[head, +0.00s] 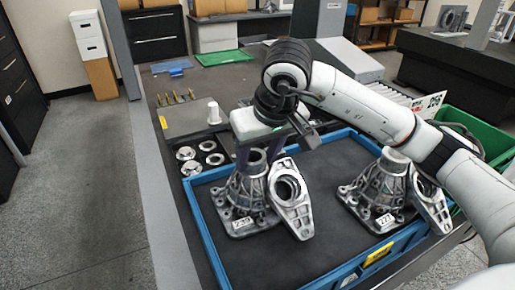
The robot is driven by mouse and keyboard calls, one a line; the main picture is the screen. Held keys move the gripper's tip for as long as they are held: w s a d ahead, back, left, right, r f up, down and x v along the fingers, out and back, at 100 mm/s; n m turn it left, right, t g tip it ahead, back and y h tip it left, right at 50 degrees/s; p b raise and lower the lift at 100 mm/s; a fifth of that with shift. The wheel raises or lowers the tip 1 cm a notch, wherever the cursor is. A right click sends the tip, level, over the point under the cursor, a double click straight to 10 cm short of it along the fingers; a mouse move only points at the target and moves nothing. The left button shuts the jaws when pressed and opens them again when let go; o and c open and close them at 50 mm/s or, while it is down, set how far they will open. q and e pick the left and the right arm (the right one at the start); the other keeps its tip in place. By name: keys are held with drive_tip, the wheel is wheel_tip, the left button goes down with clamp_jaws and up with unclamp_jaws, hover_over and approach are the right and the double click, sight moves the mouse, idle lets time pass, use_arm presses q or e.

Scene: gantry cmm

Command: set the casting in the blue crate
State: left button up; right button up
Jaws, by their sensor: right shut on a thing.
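The blue crate (204,229) lies open in front of me, with a dark floor. A grey metal casting (246,190) with a flanged side opening and a white number tag is at the crate's left side. My right gripper (258,158) points down from above and is shut on the top neck of this casting. The casting's base appears within the crate's walls; I cannot tell whether it touches the floor. A second, similar casting (380,190) with a tag stands upright in the crate's right part, apart from the first. My left gripper is out of view.
A green bin (485,135) stands right of the crate. Round metal parts (210,153) lie in a tray beyond the crate's left corner, near a white cylinder (213,112) and several brass pins (176,98). The crate floor's front middle is clear.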

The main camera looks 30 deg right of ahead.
drive_tip(key=shift+w+r, duration=0.15)
drive_tip(key=shift+r, duration=0.05)
drive_tip(key=o, duration=1.5)
drive_tip(key=shift+s+f, duration=0.2)
drive_tip(key=v, duration=1.2)
